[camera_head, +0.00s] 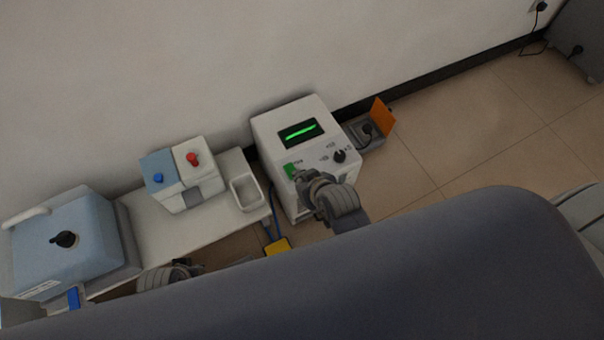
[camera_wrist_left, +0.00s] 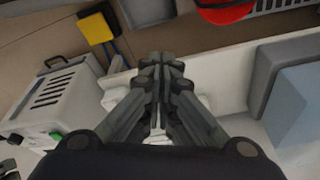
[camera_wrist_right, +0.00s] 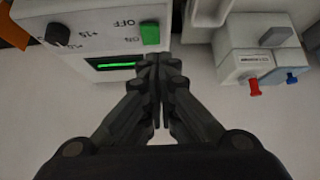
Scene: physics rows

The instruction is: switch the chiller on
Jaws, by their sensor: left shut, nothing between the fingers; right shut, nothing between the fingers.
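The chiller, a white box (camera_head: 275,127), stands against the wall in the head view. Its dark display (camera_head: 298,132) shows a bright green bar. A green switch (camera_head: 290,169) and a black knob (camera_head: 339,156) are on its front. In the right wrist view the switch (camera_wrist_right: 150,33) sits beside OFF and ON lettering; I cannot tell its tilt. My right gripper (camera_head: 299,176) is shut and empty, its tips close to the switch; contact is unclear. My left gripper (camera_wrist_left: 160,62) is shut and empty over the bench, well away from the switch, mostly hidden in the head view.
A white bench (camera_head: 146,218) left of the chiller holds a white tray (camera_head: 245,192), a blue and white unit (camera_head: 186,187) with blue and red knobs, and a blue box (camera_head: 66,252). A yellow object (camera_head: 278,246) is below; an orange flap (camera_head: 382,115) stands right.

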